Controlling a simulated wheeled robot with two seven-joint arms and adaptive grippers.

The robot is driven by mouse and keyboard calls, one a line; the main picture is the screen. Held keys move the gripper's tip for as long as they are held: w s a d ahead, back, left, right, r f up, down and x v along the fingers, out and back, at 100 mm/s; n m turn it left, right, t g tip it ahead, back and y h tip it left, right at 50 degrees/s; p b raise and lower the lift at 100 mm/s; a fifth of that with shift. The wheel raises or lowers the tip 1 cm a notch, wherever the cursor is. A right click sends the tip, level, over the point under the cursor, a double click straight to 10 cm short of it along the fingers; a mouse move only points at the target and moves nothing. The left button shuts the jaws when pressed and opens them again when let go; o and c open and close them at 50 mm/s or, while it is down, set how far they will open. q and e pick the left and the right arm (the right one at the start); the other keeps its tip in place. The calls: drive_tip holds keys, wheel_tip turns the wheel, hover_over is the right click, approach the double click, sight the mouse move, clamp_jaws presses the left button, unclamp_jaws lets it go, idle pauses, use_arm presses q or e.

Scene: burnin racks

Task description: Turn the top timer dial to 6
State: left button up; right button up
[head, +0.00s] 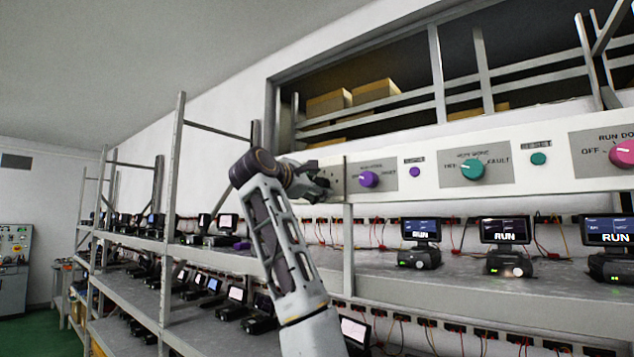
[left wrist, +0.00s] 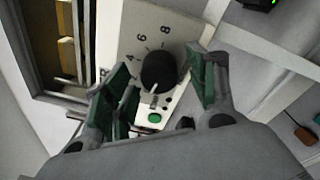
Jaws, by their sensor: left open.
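The timer dial (left wrist: 158,70) is a round black knob on a pale panel in the left wrist view, with the numbers 4, 6 and 8 printed around its upper side. A light pointer mark shows on its lower part, away from the 6. My left gripper (left wrist: 166,78) is open, with its green-padded fingers on either side of the dial. I cannot tell whether they touch it. In the head view my left gripper (head: 318,183) is at the left end of the white control strip and hides the dial. My right gripper is not in view.
A green button (left wrist: 154,118) sits below the dial. The strip carries a purple knob (head: 369,179), a teal knob (head: 473,170) and a pink knob (head: 623,153). Below it, a shelf (head: 440,285) holds several devices with screens. A metal upright (head: 348,245) stands beside my arm.

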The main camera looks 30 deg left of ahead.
use_arm(q)
drive_tip(key=shift+w, duration=0.35)
drive_tip(key=c, duration=0.9)
drive_tip(key=shift+c, duration=0.7)
